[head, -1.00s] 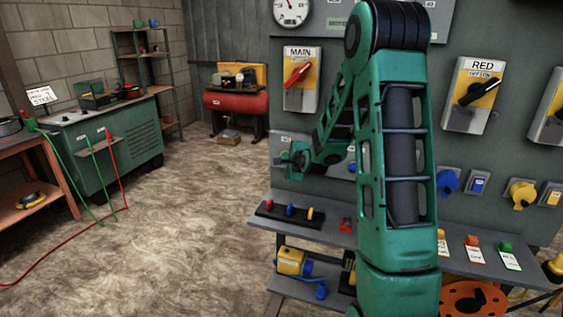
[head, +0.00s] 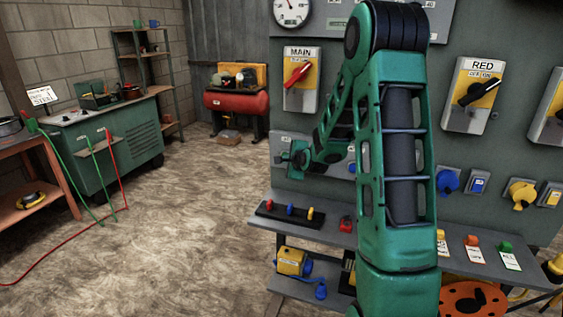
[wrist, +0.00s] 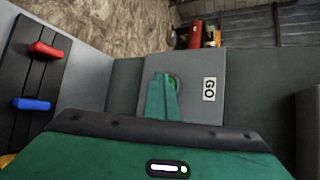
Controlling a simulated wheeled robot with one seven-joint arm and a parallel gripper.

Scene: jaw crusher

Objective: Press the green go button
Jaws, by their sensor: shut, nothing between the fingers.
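The green go button (wrist: 174,82) sits on a grey plate (wrist: 190,63) in the wrist view, beside a white "GO" label (wrist: 209,89). Only a small part of the button's edge shows, because my gripper's fingers cover most of it. My gripper (wrist: 163,76) is shut and empty, with its green fingertips over the button in the picture. I cannot tell whether they touch it. In the head view my gripper (head: 287,158) is in front of the grey panel, below the MAIN switch (head: 300,78), and the button cannot be made out.
Below my gripper, a shelf (head: 262,222) carries a black strip with red, blue and yellow pieces (head: 290,210). The RED switch (head: 474,94) and blue and yellow sockets are on the panel to the right. The floor (head: 190,215) to the left is open.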

